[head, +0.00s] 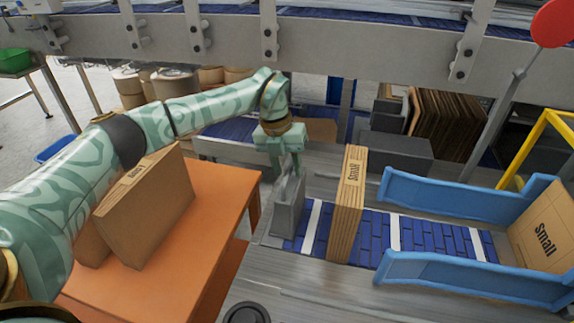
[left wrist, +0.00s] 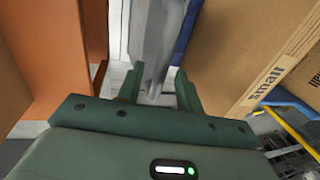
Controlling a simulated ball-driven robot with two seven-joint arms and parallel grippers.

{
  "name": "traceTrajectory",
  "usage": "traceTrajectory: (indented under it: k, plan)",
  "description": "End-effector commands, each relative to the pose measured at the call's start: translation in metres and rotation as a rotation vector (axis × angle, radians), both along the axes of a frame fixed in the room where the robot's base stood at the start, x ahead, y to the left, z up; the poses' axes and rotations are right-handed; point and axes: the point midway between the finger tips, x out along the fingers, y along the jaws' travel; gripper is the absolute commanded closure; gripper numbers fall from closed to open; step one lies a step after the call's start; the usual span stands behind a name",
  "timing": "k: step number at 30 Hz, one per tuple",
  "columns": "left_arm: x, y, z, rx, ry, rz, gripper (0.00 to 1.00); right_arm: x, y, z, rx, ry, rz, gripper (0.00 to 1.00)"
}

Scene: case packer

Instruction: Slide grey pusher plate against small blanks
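The grey pusher plate (head: 287,218) stands upright at the left end of the blue belt. The small blanks (head: 347,210) stand upright as a brown stack marked "Small" to its right, with a strip of belt and a white line between them. My left gripper (head: 286,173) points down at the top of the plate. In the left wrist view its fingers (left wrist: 160,92) are apart on either side of the grey plate (left wrist: 156,45), with some gap showing. The blanks (left wrist: 235,50) fill the right of that view. My right gripper is not in view.
Blue guide rails (head: 450,200) flank the belt (head: 440,238) on the right, ending at a carton marked "Small" (head: 543,228). An orange table (head: 195,235) at left holds more cardboard (head: 145,210). A grey conveyor beam (head: 350,45) crosses behind.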

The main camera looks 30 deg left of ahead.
Motion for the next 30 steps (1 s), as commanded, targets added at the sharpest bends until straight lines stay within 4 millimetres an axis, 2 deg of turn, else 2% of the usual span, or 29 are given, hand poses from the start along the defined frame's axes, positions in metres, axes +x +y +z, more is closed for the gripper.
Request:
traceTrajectory:
  k: [1, 4, 11, 18, 22, 25, 30]
  plan:
    - [0.000, 0.000, 0.000, 0.000, 0.000, 0.000, 0.72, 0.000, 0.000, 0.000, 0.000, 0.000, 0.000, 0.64]
    - [0.000, 0.000, 0.000, 0.000, 0.000, 0.000, 1.00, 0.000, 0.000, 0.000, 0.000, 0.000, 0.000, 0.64]
    - [0.002, -0.006, 0.001, 0.000, 0.000, -0.001, 1.00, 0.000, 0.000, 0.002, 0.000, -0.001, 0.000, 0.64]
    - [0.016, -0.059, 0.003, -0.002, -0.002, -0.004, 1.00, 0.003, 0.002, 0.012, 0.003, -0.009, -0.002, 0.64]
    - [0.022, -0.081, 0.002, -0.001, -0.002, -0.002, 1.00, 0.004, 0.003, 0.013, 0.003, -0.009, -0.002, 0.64]
    - [0.023, -0.088, 0.001, 0.000, -0.002, -0.001, 1.00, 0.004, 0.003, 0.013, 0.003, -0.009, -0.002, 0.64]
    - [0.024, -0.089, 0.001, 0.000, -0.002, 0.000, 1.00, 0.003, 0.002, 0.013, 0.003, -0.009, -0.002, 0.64]
